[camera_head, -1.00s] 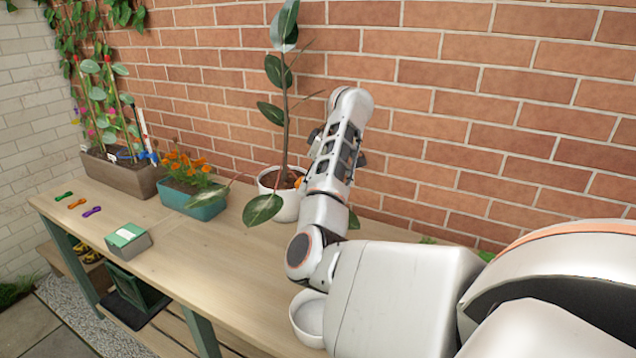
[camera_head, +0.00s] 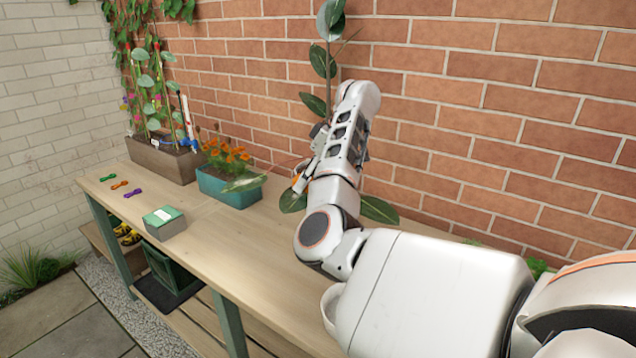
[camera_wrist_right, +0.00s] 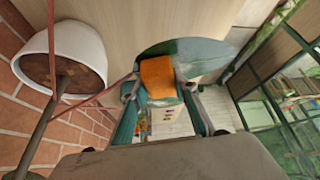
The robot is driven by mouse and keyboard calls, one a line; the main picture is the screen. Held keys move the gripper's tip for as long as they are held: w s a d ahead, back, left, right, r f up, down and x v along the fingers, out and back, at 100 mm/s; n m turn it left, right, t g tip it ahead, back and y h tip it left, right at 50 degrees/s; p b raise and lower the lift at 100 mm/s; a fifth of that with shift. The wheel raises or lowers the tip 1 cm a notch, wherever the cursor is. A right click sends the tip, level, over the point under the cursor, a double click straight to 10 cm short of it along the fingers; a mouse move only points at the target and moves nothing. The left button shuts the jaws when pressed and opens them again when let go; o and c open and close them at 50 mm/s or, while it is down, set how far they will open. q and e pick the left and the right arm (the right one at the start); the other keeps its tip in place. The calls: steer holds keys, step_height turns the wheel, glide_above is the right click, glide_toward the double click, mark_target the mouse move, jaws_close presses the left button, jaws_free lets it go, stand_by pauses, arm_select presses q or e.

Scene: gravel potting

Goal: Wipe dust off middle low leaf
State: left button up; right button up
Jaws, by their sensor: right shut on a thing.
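The rubber plant stands near the brick wall, its upper leaves (camera_head: 323,62) on a tall stem. Of its low leaves, the left one (camera_head: 243,183) hangs over the teal planter, the middle one (camera_head: 292,201) is beside my gripper, and the right one (camera_head: 380,210) is right of my arm. My right gripper (camera_wrist_right: 160,92) is shut on an orange cloth or sponge (camera_wrist_right: 157,76), whose edge shows in the head view (camera_head: 296,180). In the wrist view it overlaps a broad green leaf (camera_wrist_right: 192,58); contact is unclear. The white pot (camera_wrist_right: 88,45) is hidden in the head view. My left gripper is out of view.
On the wooden table (camera_head: 225,245) are a teal planter of orange flowers (camera_head: 236,193), a brown planter (camera_head: 165,160), a green-topped box (camera_head: 165,222) and small coloured ties (camera_head: 133,193).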

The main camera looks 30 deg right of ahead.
steer(key=shift+w+d+f+b, duration=0.3)
steer(key=shift+d+f+b, duration=0.1)
steer(key=shift+d, duration=0.2)
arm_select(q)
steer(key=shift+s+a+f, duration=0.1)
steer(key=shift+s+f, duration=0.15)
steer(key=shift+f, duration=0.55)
arm_select(e)
steer(key=shift+d, duration=0.1)
steer(key=shift+d+r, duration=0.15)
steer(key=shift+r+p, duration=0.4)
steer(key=shift+r, duration=0.15)
steer(key=r, duration=0.1)
steer(key=p, duration=0.1)
steer(key=r, duration=0.1)
steer(key=shift+d+r, duration=0.25)
steer(key=shift+r, duration=0.1)
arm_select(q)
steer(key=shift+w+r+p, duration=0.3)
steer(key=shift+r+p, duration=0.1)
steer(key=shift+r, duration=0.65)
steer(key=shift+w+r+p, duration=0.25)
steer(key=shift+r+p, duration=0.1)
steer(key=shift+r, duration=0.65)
arm_select(e)
steer(key=shift+a+r, duration=0.25)
steer(key=shift+r, duration=0.95)
steer(key=shift+w, duration=0.1)
